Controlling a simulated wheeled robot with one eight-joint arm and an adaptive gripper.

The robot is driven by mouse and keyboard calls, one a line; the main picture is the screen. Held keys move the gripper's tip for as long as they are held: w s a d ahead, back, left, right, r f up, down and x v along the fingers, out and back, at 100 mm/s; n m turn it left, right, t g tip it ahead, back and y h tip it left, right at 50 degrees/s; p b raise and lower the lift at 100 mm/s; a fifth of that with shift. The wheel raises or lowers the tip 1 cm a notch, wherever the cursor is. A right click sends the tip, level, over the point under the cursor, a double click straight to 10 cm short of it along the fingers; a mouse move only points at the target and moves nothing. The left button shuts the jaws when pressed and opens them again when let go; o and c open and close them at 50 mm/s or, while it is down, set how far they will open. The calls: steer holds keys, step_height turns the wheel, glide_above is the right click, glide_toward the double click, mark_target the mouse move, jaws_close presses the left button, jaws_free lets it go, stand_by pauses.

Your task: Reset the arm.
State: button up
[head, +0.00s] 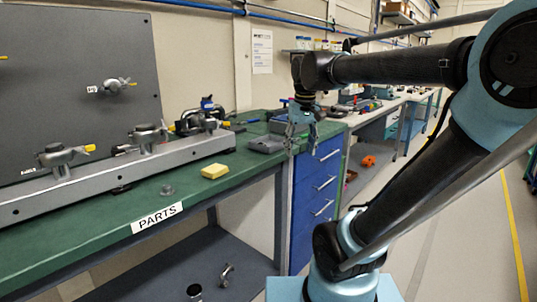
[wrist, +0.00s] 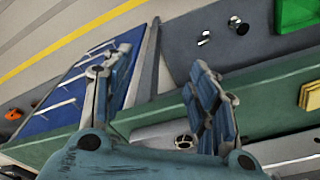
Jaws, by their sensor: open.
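My gripper (head: 303,130) is at the end of my arm, above the right end of the green bench (head: 100,226) in the head view. In the wrist view my gripper (wrist: 160,85) shows its two blue-grey fingers spread apart, with nothing between them. The fingers point down past the bench's front edge, near the blue drawer unit (head: 316,190). My arm is bent, with its upper link reaching left across the head view.
On the bench stand a metal rail with clamps (head: 110,168), a yellow block (head: 214,172) and a grey device (head: 266,144). A lower shelf (head: 180,268) holds small metal parts. A grey panel (head: 60,80) stands behind. The floor at right (head: 455,230) is clear.

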steer(key=s+d+f+m, duration=0.1)
steer(key=s+d+f, duration=0.3)
steer(key=f, duration=0.6)
steer(key=s+d+f+m, duration=0.1)
steer(key=s+d+f, duration=0.3)
steer(key=s+f, duration=0.4)
step_height(320, 180, down, 2)
steer(key=shift+s+d+f+t, duration=0.1)
steer(key=shift+s+d+t, duration=0.1)
steer(key=shift+d+t, duration=0.2)
steer(key=shift+w+f, duration=0.2)
steer(key=shift+w, duration=0.2)
